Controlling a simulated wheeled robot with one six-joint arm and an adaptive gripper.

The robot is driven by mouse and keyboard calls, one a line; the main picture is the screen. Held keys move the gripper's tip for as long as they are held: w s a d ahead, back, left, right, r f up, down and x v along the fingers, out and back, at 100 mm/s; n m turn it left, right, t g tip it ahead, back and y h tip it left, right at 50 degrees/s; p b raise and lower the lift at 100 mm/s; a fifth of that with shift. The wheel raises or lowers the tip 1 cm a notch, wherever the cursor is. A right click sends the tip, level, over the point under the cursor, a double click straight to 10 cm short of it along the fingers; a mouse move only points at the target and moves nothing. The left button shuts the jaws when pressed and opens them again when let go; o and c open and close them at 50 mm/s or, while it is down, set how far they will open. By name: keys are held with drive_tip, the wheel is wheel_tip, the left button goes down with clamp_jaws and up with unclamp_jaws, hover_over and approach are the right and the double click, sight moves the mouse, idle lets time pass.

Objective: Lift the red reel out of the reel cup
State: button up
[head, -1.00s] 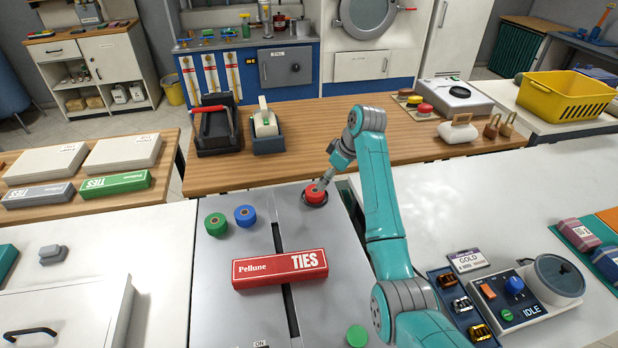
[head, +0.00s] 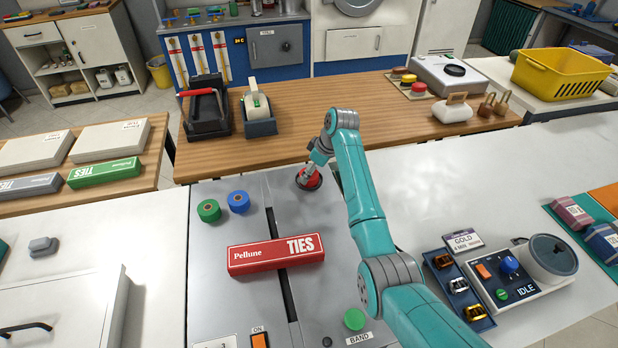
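The red reel (head: 314,183) sits in the dark round reel cup (head: 298,184) near the back right of the grey machine top. My gripper (head: 307,177) is right at the reel, reaching down onto it from above. The fingers are small and partly merge with the reel, so I cannot tell whether they are open or shut on it. The reel shows no clear gap above the cup.
Green (head: 208,210) and blue (head: 239,201) reels stand left on the machine top. A red TIES box (head: 276,254) lies across its slot. A green button (head: 354,319) is near the front. A tape dispenser (head: 257,108) stands on the wooden counter behind.

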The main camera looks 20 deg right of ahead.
drive_tip(key=shift+w+a+f, duration=0.2)
drive_tip(key=shift+f, duration=0.45)
drive_tip(key=c, duration=1.3)
drive_tip(key=shift+o, duration=0.2)
